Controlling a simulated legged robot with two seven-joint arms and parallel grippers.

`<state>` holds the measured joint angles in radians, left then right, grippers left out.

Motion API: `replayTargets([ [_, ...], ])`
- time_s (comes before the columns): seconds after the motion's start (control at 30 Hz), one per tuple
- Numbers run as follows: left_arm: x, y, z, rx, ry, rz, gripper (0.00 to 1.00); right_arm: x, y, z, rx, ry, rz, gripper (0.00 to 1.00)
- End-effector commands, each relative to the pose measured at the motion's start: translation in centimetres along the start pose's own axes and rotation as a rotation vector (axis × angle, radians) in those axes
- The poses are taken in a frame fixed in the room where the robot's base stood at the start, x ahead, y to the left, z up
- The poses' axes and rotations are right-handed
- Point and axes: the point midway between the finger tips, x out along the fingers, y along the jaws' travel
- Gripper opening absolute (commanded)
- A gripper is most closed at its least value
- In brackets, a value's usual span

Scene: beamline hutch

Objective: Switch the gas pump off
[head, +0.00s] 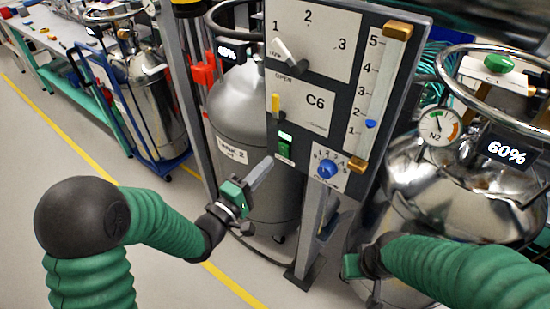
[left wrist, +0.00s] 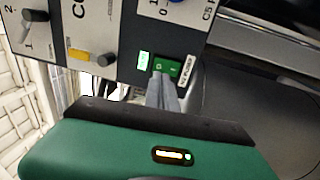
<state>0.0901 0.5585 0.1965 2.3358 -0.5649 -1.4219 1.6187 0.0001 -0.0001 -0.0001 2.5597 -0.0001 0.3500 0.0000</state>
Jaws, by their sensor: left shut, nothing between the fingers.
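The grey control panel (head: 262,103) labelled C6 stands upright on a post. Low on it is a green rocker switch (head: 284,150), with a lit green indicator (head: 285,136) just above. The switch (left wrist: 168,67) and lit indicator (left wrist: 143,60) also show in the left wrist view. My left gripper (head: 267,163) is shut and empty, its tips just left of and below the switch in the head view. In the wrist view the fingertips (left wrist: 160,80) overlap the switch's lower edge; I cannot tell whether they touch. My right gripper (head: 353,266) is low at the right, its fingers not clear.
A blue knob (head: 327,168), a yellow lever (head: 275,104) and a grey selector handle (head: 288,54) are close to the switch. A tank (head: 232,105) stands behind the panel; a shiny N2 vessel (head: 460,195) stands right. Open floor lies at left.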

Motion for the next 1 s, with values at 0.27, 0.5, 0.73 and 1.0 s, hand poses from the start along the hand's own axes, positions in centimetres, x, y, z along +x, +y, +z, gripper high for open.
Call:
replayTargets([
  [0.27,4.1,0.0,0.1,0.0,-0.001,0.001,0.0,0.5,0.0,0.1,0.0,-0.001,0.0,0.36],
  [0.5,4.5,0.0,0.0,0.0,0.0,0.0,0.0,0.5,0.0,0.1,0.0,-0.001,0.0,0.36],
  [0.73,5.1,0.5,0.0,-0.002,0.0,-0.001,0.0,-0.3,0.0,-0.1,0.0,-0.001,0.0,0.36],
  [1.0,5.6,0.3,0.0,0.002,0.001,-0.029,0.0,-1.2,0.0,-0.2,0.0,-0.001,0.0,0.36],
])
